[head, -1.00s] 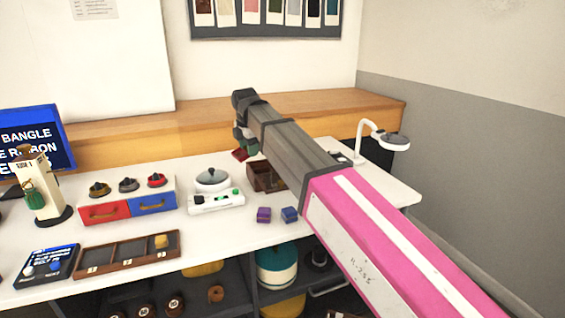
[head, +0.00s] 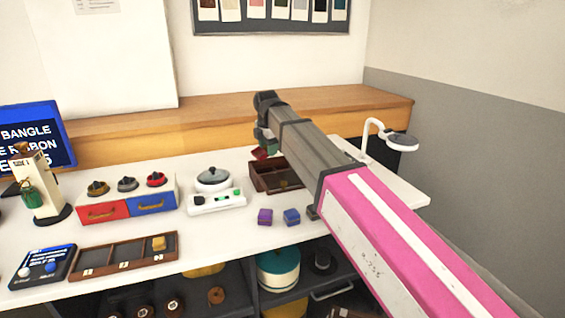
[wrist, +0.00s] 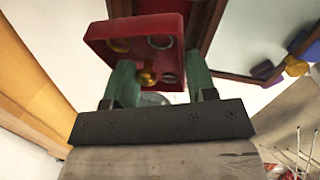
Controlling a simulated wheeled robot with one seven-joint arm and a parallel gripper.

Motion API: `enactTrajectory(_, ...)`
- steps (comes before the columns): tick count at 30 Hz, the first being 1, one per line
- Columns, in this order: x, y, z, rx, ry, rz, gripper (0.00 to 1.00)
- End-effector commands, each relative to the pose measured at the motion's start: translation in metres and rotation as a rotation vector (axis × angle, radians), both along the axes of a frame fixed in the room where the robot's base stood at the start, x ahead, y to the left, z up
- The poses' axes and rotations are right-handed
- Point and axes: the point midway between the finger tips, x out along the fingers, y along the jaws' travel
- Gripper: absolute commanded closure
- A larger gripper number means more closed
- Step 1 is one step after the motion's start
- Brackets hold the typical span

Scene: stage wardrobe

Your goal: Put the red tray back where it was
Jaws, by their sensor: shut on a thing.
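The small red tray (wrist: 172,24) is held between the two green fingers of my gripper (wrist: 160,88) in the wrist view. It has round openings and a gold knob-like part facing the camera. In the head view the red tray (head: 261,154) shows only as a small red patch, with my gripper (head: 266,142) mostly hidden by my arm. It appears above the table, beside the upper left of a dark brown compartment box (head: 262,181). My arm covers part of that box's right side.
A white scale with a round pan (head: 213,180) stands left of the brown box. Purple (head: 265,217) and blue (head: 291,217) blocks lie in front. A red-and-blue drawer unit (head: 128,204), a three-part tray (head: 103,256) and a lamp (head: 399,142) also stand on the table.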

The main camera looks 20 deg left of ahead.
Motion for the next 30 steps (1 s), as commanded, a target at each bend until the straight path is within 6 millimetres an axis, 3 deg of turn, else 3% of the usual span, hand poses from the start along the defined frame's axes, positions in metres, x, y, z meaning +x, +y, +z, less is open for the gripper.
enactTrajectory(6, 0.037, -0.024, -0.026, 0.0, 0.001, -0.003, 0.77)
enactTrajectory(12, 0.054, -0.035, -0.039, 0.001, 0.001, -0.001, 0.77)
enactTrajectory(17, 0.056, -0.037, -0.045, 0.001, 0.001, 0.0, 0.77)
enactTrajectory(24, 0.055, -0.037, -0.074, 0.001, 0.001, 0.0, 0.77)
enactTrajectory(30, 0.056, -0.036, -0.076, 0.001, -0.001, 0.0, 0.77)
